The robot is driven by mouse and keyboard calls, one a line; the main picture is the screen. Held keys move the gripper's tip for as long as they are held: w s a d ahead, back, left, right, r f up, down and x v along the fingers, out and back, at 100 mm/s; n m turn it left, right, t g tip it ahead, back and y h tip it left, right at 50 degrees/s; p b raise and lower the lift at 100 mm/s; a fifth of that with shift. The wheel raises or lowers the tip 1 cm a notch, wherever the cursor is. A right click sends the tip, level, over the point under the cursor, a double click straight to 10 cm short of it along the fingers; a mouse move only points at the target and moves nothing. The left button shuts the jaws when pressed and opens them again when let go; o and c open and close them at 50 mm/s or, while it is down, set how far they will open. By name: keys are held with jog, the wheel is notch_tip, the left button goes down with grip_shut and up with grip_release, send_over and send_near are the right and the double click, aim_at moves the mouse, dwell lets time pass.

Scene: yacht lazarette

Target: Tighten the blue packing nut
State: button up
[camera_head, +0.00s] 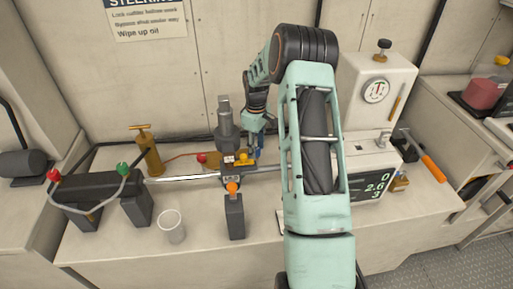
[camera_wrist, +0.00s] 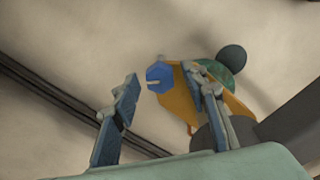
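The blue packing nut (camera_wrist: 159,77) shows in the wrist view as a six-sided blue end with a pale pin or slot in it. It sits against a yellow-orange body (camera_wrist: 183,106). My gripper (camera_wrist: 163,100) is open, with one finger left of the nut and the other to its right. The left finger is clearly apart from the nut; I cannot tell how near the right finger is in depth. In the head view my gripper (camera_head: 257,141) points down behind the yellow fitting (camera_head: 243,159) on the bench, and the nut cannot be made out there.
A silver rod (camera_head: 183,178) runs from a black cylinder (camera_head: 92,184) toward the fitting. A grey upright cylinder (camera_head: 225,120) stands close left of my gripper. An orange-topped post (camera_head: 235,214) and white cup (camera_head: 171,227) stand in front. A gauge box (camera_head: 375,75) is at right.

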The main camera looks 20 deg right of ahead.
jog(key=c, duration=0.9)
jog(key=shift+c, duration=0.2)
jog(key=shift+m, duration=0.3)
jog(key=m+b, duration=0.2)
jog(key=m, duration=0.2)
jog(key=shift+m, duration=0.3)
jog(key=m+b, duration=0.1)
jog(key=m, duration=0.4)
jog(key=shift+m, duration=0.3)
jog(key=o, duration=1.2)
jog(key=shift+c, duration=0.2)
